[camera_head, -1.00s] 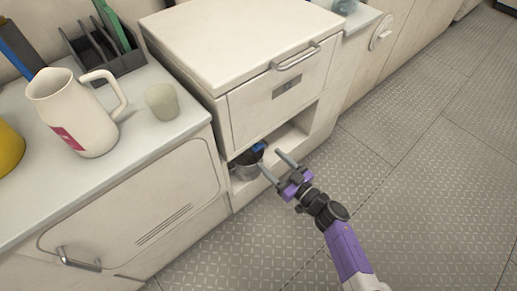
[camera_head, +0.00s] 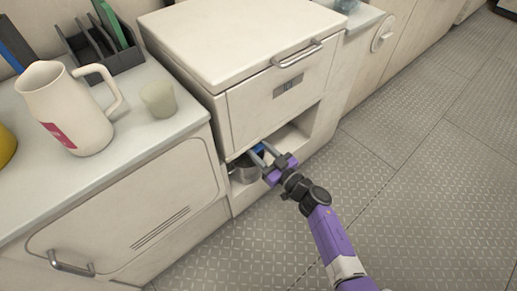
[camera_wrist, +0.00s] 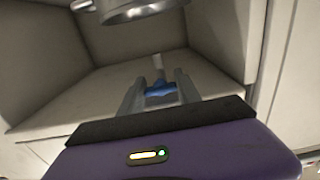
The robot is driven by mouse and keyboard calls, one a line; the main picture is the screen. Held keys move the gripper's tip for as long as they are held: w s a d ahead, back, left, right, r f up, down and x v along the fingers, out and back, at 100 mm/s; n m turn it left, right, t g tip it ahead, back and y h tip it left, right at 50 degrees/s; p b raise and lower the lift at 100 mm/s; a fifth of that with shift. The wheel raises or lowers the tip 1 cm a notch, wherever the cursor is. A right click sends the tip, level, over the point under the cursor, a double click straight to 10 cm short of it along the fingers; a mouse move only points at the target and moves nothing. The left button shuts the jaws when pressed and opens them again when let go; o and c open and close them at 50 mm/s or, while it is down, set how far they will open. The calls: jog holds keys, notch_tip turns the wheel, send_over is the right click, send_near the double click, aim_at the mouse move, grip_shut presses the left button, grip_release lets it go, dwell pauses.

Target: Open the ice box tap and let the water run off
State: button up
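The ice box (camera_head: 228,40) is a cream chest with a metal handle on its front and an open recess below. The blue tap (camera_head: 259,147) sits in that recess, under the box. In the wrist view the blue tap handle (camera_wrist: 160,91) lies between my fingers, with a pale stem behind it. My gripper (camera_head: 263,154) reaches into the recess; its fingers also show in the wrist view (camera_wrist: 160,95). They are open, one on each side of the handle; contact cannot be made out. Whether water runs is not visible.
A metal pot (camera_head: 245,171) stands in the recess beside my fingers; a metal rim (camera_wrist: 145,12) shows in the wrist view. A jug (camera_head: 70,110), a cup (camera_head: 158,99) and a dark rack (camera_head: 98,55) stand on the left counter. The floor at right is clear.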

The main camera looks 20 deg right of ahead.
grip_shut()
jog(key=n, duration=0.4)
jog(key=shift+d+n, duration=0.1)
jog(key=shift+n, duration=0.3)
jog(key=o, duration=0.7)
grip_release()
jog(key=shift+c, duration=0.2)
jog(key=p+v, duration=0.3)
jog(key=v, duration=0.5)
